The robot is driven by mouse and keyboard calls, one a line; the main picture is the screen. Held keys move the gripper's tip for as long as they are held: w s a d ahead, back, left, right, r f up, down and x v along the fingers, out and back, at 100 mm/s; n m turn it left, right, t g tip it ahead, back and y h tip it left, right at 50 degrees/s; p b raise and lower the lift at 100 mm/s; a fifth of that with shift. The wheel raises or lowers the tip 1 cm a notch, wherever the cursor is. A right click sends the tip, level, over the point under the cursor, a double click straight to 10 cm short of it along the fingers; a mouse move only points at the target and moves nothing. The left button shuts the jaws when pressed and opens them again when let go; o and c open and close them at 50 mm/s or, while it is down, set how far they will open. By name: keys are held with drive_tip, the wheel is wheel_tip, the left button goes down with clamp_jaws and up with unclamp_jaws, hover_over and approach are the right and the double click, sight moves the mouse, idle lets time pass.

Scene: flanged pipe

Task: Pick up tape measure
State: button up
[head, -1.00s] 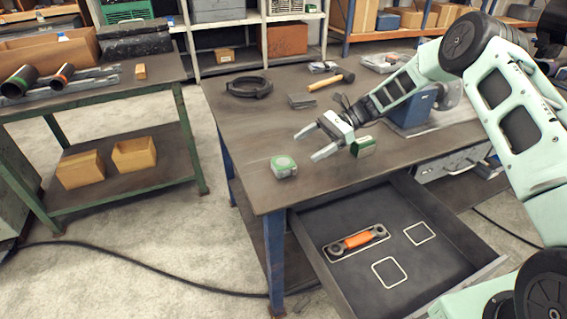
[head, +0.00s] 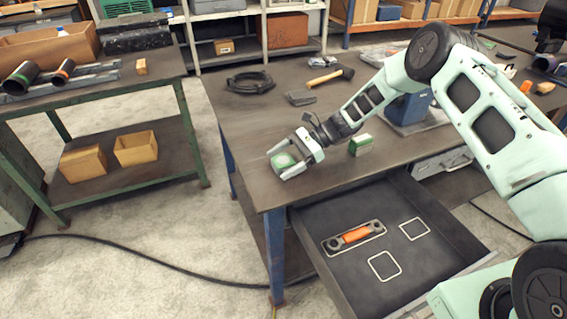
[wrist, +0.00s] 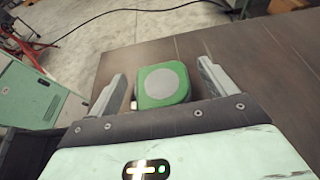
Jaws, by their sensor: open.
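The tape measure (head: 284,161), green with a pale round face, lies on the workbench near its front left corner. The lower part of the tape measure is hidden by the gripper body in the wrist view.
A green and white box (head: 361,145) stands on the workbench (head: 240,120) just right of my gripper. A hammer (head: 330,78), a black ring-shaped clamp (head: 250,83) and a blue vise (head: 408,107) are farther back. Below, an open drawer (head: 345,285) holds an orange-handled tool (head: 355,236).

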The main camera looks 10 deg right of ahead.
drive_tip(key=c, duration=1.2)
